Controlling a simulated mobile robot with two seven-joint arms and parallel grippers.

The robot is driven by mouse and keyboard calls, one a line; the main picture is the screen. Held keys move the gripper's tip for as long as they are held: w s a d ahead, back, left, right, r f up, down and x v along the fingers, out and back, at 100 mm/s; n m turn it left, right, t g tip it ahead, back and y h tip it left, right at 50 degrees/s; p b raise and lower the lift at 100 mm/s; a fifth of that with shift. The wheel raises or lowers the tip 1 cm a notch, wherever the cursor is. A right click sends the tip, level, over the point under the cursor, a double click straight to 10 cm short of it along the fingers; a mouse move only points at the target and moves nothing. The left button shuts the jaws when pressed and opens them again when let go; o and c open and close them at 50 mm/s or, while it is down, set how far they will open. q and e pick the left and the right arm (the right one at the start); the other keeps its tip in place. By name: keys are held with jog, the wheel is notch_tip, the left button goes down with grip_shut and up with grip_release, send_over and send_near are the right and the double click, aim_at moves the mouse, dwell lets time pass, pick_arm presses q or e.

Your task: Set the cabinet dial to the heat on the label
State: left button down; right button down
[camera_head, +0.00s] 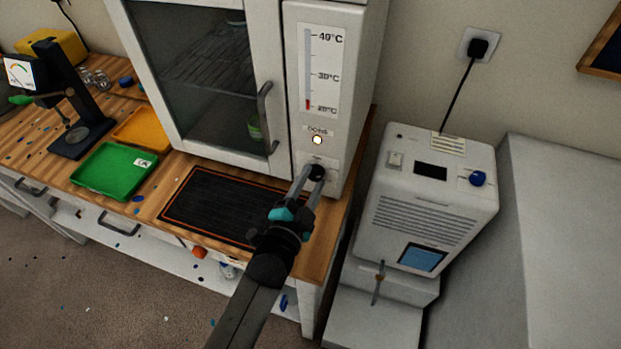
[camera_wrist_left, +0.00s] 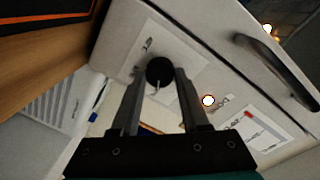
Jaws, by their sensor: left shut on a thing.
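The white cabinet (camera_head: 340,20) has a glass door and a control panel on its right side. Its black dial (camera_head: 317,172) sits low on the panel, under a lit yellowish lamp (camera_head: 317,140). A thermometer scale (camera_head: 321,70) runs from 20°C to 40°C, with a short red column near 20°C. My left gripper (camera_head: 309,175) is at the dial and shut on it. In the left wrist view the fingers (camera_wrist_left: 158,88) lie on both sides of the dial (camera_wrist_left: 159,71). The dial's markings are too small to read. I cannot make out a label's heat value. My right gripper is not in view.
A black mat (camera_head: 205,200) lies before the cabinet, with a green tray (camera_head: 98,170) and an orange tray (camera_head: 143,131) to its left. A white machine (camera_head: 425,205) stands to the right of the bench. A green-labelled container (camera_head: 254,128) is inside the cabinet.

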pick_arm(q)
jog(key=shift+m, duration=0.6)
jog(key=shift+c, duration=2)
grip_release()
jog(key=shift+s, duration=0.15)
jog(key=v, duration=1.5)
jog(key=shift+p, duration=0.35)
jog(key=shift+r, duration=0.1)
